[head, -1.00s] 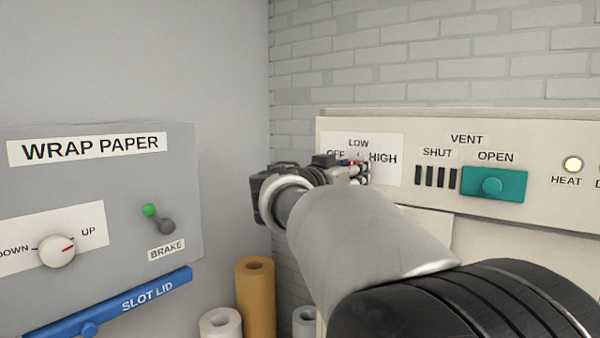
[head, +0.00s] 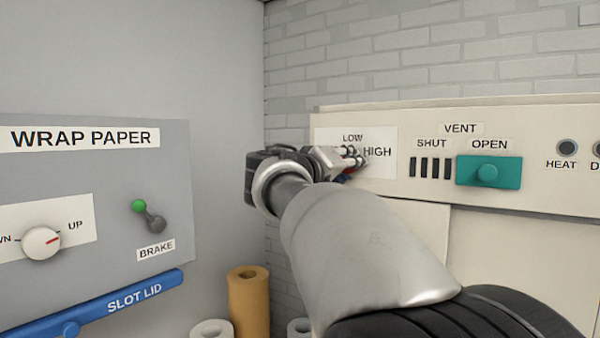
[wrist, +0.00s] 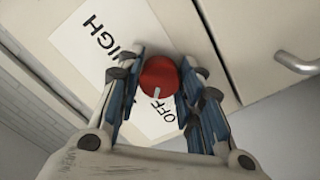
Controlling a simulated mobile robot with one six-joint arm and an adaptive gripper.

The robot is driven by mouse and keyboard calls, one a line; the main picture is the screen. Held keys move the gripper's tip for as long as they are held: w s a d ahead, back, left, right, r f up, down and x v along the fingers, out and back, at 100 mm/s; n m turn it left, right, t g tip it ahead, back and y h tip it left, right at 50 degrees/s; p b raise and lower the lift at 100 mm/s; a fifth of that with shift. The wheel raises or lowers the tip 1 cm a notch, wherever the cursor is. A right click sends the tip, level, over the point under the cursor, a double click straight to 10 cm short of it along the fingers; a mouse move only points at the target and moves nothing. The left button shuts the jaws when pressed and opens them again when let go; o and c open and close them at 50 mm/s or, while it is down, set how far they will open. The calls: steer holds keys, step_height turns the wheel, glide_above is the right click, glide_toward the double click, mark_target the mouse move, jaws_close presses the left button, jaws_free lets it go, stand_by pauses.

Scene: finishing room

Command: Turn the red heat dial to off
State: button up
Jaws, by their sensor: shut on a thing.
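The red heat dial (wrist: 159,76) sits on a white label plate (wrist: 98,45) marked LOW, HIGH and OFF. My gripper (wrist: 160,70) is shut on the dial, with one blue-padded finger on each side. In the head view my gripper (head: 350,160) reaches the label plate (head: 382,155) and covers the OFF word and most of the dial. The round HEAT lamp (head: 567,148) at the right is dark.
Right of the dial is a teal VENT slider (head: 489,172) at the OPEN end. On the left wall is a WRAP PAPER panel (head: 90,170) with a white dial, a brake lever and a blue SLOT LID bar (head: 120,303). Paper rolls (head: 249,300) stand in the corner below.

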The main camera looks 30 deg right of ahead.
steer(key=shift+n, duration=1.5)
steer(key=shift+r, duration=0.1)
steer(key=o, duration=1.1)
steer(key=shift+c, duration=0.2)
steer(key=v, duration=1.2)
